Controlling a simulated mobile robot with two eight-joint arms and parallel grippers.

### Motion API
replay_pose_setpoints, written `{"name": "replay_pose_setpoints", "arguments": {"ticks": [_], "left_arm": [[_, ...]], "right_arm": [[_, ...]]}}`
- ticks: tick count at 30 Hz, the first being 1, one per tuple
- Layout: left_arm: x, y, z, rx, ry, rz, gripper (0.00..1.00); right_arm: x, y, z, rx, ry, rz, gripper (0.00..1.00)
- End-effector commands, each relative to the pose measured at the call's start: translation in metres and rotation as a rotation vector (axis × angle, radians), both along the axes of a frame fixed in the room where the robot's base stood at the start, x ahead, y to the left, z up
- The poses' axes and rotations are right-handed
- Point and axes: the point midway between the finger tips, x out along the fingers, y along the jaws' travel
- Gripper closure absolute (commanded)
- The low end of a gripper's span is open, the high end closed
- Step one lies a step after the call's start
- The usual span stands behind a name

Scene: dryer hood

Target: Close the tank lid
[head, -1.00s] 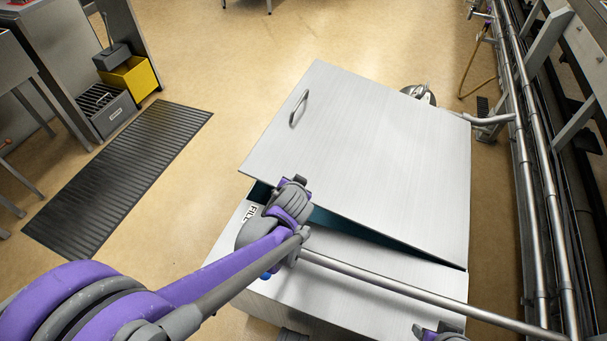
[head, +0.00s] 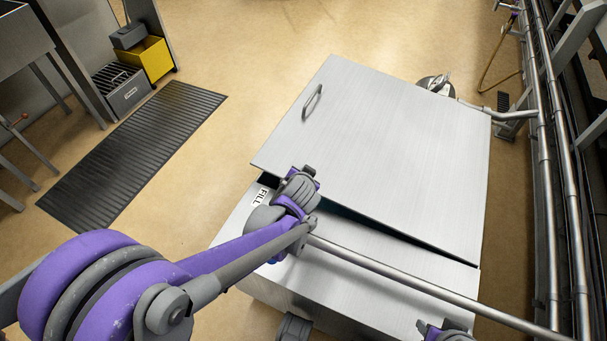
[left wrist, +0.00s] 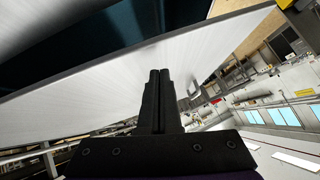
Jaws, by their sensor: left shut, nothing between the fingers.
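The tank lid (head: 400,140) is a large brushed-steel panel with a bar handle (head: 312,101) near its far left side. It is tilted, partly open over the steel tank (head: 345,262), with a narrow dark gap along its near edge. My left gripper (head: 306,176) is at the lid's near left edge, by the FILL label. In the left wrist view its black fingers (left wrist: 159,78) are shut and empty, in front of the lid's pale surface (left wrist: 110,90); contact is unclear. Part of my right arm's end (head: 445,331) shows at the bottom edge, cut off.
A steel rail (head: 420,292) crosses in front of the tank. Pipes (head: 553,180) run along the right. A black ribbed mat (head: 135,155) and a yellow bin (head: 147,60) are on the left. The floor beyond the lid is open.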

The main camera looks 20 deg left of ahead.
Motion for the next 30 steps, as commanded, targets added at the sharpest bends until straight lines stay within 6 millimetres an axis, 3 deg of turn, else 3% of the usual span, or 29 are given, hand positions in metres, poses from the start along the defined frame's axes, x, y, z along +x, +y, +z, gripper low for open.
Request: {"name": "replay_pose_setpoints", "arguments": {"ticks": [4,12,21,26,30], "left_arm": [[0.004,0.002,0.037,0.0,-0.003,0.0,1.0],[-0.041,-0.003,0.077,0.0,-0.001,0.0,1.0],[-0.064,-0.005,0.099,0.002,0.003,-0.001,1.0],[-0.039,0.009,0.106,0.083,0.096,-0.043,1.0],[0.01,0.038,0.115,0.229,0.309,-0.172,1.0]], "right_arm": [[-0.002,0.0,0.033,0.0,-0.011,0.0,0.55],[-0.003,0.0,0.051,0.0,-0.018,0.0,0.55],[-0.003,0.0,0.062,0.0,-0.021,0.0,0.55],[-0.003,0.0,0.062,0.0,-0.022,0.0,0.55],[-0.003,0.0,0.063,0.0,-0.022,0.0,0.55]]}}
